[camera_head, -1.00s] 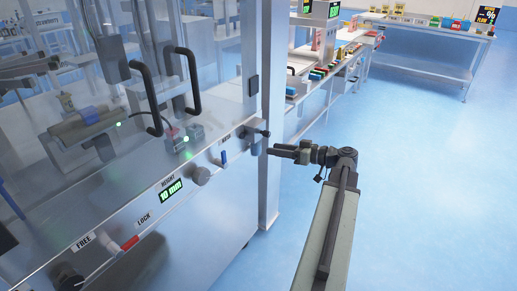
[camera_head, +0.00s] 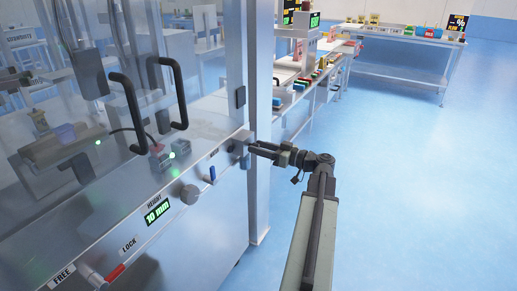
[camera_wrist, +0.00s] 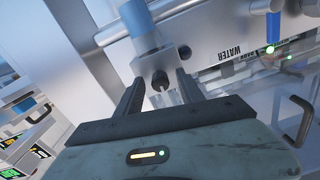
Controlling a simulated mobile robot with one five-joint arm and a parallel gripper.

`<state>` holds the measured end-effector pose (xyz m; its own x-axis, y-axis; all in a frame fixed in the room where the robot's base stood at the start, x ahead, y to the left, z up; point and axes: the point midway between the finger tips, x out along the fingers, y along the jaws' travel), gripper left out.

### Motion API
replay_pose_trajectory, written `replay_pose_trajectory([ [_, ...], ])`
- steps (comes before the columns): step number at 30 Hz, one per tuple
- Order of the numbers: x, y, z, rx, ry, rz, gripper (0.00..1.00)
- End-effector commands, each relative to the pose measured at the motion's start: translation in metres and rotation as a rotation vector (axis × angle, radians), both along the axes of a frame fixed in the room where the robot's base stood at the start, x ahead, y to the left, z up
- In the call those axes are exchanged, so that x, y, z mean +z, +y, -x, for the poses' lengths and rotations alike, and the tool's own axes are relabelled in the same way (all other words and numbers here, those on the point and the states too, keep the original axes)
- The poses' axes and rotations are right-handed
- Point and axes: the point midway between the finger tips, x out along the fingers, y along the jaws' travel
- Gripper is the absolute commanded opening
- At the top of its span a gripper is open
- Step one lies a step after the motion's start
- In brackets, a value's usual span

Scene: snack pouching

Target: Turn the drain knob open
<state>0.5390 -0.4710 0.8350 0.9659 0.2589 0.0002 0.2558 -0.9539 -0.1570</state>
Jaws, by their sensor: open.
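My gripper (camera_wrist: 158,86) is open, with one finger on each side of the knob. I cannot tell whether either finger touches it. In the head view my gripper (camera_head: 252,147) reaches left to the grey fitting (camera_head: 239,141) at the right end of the machine's front rail. The fingers hide most of the knob there.
The machine's front rail carries a blue lever (camera_head: 212,173), a grey round knob (camera_head: 189,194), a height display (camera_head: 157,212) and a red lock handle (camera_head: 115,272). A metal post (camera_head: 259,160) stands just behind the gripper. The blue floor at right is clear.

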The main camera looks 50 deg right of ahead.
Motion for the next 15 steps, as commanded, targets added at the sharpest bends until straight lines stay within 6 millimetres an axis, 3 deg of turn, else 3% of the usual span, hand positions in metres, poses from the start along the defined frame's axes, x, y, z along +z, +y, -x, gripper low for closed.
replay_pose_trajectory([
  [5,-0.0001,0.0002,-0.0002,0.0,0.0,0.0,0.45],
  [10,-0.0001,0.0004,-0.0002,0.001,0.0,0.0,0.01],
  [15,-0.0001,0.0005,-0.0003,0.001,0.0,-0.002,0.0],
])
